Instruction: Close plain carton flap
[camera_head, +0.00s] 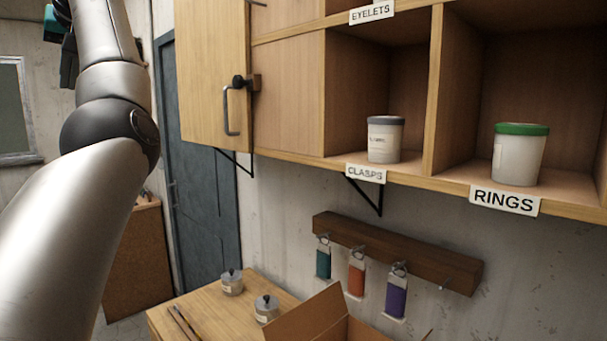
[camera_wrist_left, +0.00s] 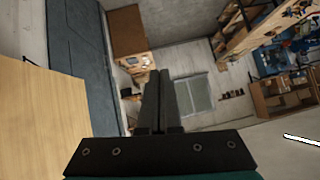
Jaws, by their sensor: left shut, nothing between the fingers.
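A plain brown carton (camera_head: 310,315) shows at the bottom edge of the head view, with a flap standing up and tilted. Most of the carton is cut off below, and its contents are hidden. My left arm rises along the left side of the head view. Part of my left gripper (camera_head: 67,62) shows at the top left, high and well away from the carton. In the left wrist view, the dark fingers of my left gripper (camera_wrist_left: 160,78) are together with nothing between them. The carton does not show in the left wrist view. My right gripper is not in view.
Above the carton hangs a wooden wall cabinet with an open door (camera_head: 210,75). It holds a clasps cup (camera_head: 385,140) and a green-lidded rings cup (camera_head: 520,155). A rack (camera_head: 395,252) with several tags hangs below. Two small lidded pots (camera_head: 231,284) stand on the table (camera_head: 200,300).

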